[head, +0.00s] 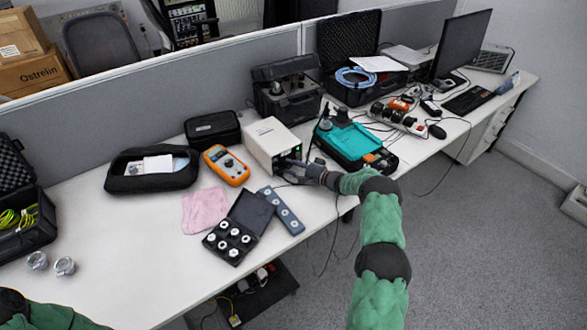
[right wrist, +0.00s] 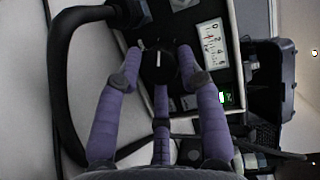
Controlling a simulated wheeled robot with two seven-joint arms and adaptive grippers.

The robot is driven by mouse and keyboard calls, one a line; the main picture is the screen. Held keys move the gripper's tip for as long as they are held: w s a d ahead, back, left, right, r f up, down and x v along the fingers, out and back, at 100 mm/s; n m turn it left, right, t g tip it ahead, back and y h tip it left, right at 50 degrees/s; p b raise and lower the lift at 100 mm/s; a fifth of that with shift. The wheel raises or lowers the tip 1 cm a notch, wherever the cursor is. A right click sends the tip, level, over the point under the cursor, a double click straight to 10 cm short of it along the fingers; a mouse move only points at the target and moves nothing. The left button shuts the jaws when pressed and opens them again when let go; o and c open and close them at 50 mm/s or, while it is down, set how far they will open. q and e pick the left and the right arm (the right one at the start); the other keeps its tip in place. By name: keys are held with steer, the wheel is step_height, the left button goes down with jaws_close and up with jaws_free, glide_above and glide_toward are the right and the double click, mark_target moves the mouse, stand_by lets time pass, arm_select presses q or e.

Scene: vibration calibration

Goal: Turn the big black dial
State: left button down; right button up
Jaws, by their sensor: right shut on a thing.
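The big black dial (right wrist: 158,68), with a white pointer line, is on the dark front panel of a cream box (head: 268,140). My right gripper (right wrist: 157,80) has its purple-grey fingers closed around the dial's sides in the right wrist view. In the head view this gripper (head: 298,164) is at the box's front and hides the dial. The panel's small meter (right wrist: 213,45) and a green-lit switch (right wrist: 223,97) are right of the dial in the wrist view. My left arm shows only at the bottom left of the head view; its gripper is out of frame.
A teal-topped case (head: 350,145) stands right of the box, close to my right arm. An orange multimeter (head: 226,165), a grey strip (head: 281,210) and an open black case of weights (head: 238,228) lie in front and left. A black cable (right wrist: 62,90) loops beside the gripper.

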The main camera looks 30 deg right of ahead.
steer(key=shift+a+f, duration=0.1)
steer(key=shift+a, duration=0.2)
steer(key=o, duration=1.1)
steer(key=shift+d, duration=0.15)
steer(key=shift+s+d, duration=0.1)
steer(key=shift+s, duration=0.1)
steer(key=v, duration=1.1)
steer(key=shift+s, duration=0.25)
